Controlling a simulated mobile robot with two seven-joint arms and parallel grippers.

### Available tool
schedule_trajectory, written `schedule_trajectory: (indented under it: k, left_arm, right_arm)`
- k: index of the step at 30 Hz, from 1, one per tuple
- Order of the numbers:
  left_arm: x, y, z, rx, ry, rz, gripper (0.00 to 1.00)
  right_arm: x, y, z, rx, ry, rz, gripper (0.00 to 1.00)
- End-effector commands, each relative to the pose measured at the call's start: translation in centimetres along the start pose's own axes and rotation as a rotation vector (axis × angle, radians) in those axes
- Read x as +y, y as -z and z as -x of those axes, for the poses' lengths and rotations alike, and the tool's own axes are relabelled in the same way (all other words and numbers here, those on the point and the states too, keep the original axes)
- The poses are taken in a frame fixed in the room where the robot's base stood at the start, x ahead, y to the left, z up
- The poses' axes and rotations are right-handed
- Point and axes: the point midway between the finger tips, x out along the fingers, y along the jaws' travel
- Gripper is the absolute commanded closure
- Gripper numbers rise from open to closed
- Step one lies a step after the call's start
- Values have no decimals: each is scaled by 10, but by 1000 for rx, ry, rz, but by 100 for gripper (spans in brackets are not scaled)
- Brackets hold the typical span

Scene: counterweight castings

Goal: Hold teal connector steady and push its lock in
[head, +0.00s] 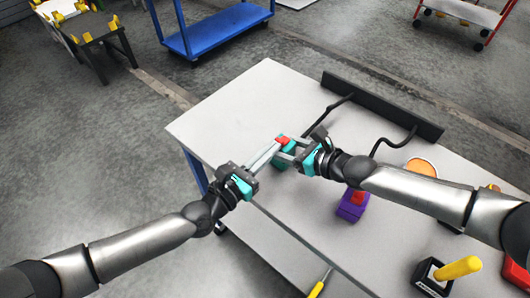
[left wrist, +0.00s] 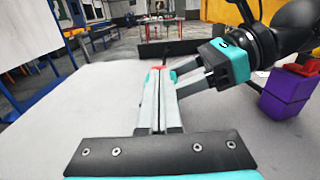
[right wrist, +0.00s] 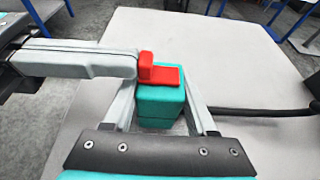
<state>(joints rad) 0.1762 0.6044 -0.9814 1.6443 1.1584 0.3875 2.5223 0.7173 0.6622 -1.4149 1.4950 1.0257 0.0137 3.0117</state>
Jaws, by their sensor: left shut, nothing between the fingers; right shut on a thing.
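The teal connector (right wrist: 160,108) is a block with a red lock (right wrist: 160,74) on its top; the lock also shows in the head view (head: 283,140). My right gripper (head: 284,157) is shut on the teal connector, one finger on each side, at the table's left part. My left gripper (right wrist: 137,65) is shut and empty; its fingertips come in from the left against the red lock's upright end, seemingly touching it. In the left wrist view my left fingers hide most of the connector and lock (left wrist: 160,68). The lock's exact depth is unclear.
A purple connector (head: 351,208) with a red lock stands on the table (head: 225,115) to the right. Black cables run to a dark rail (head: 380,105) at the back. An orange disc (head: 421,167) and a yellow-handled black block (head: 432,278) lie farther right. The table's left end is clear.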

Motion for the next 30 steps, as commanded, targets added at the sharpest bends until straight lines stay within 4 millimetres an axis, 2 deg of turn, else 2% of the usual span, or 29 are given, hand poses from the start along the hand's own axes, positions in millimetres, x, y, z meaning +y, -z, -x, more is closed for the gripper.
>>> schedule_trajectory:
  k: [1,7,11,24,30]
  left_arm:
    - [3,0,-2,1,-4,-3,100]
    - [4,0,0,1,-6,-3,100]
    - [4,0,12,3,-5,-3,100]
    - [0,1,106,6,1,-2,100]
    - [0,0,132,2,0,-2,100]
  right_arm:
    - [18,-1,-4,-6,-32,0,100]
    - [19,0,-4,-5,-35,-1,100]
    - [20,1,-4,-4,-35,-2,100]
    - [13,1,-2,0,-23,-2,100]
    - [11,1,-2,0,-20,-2,100]
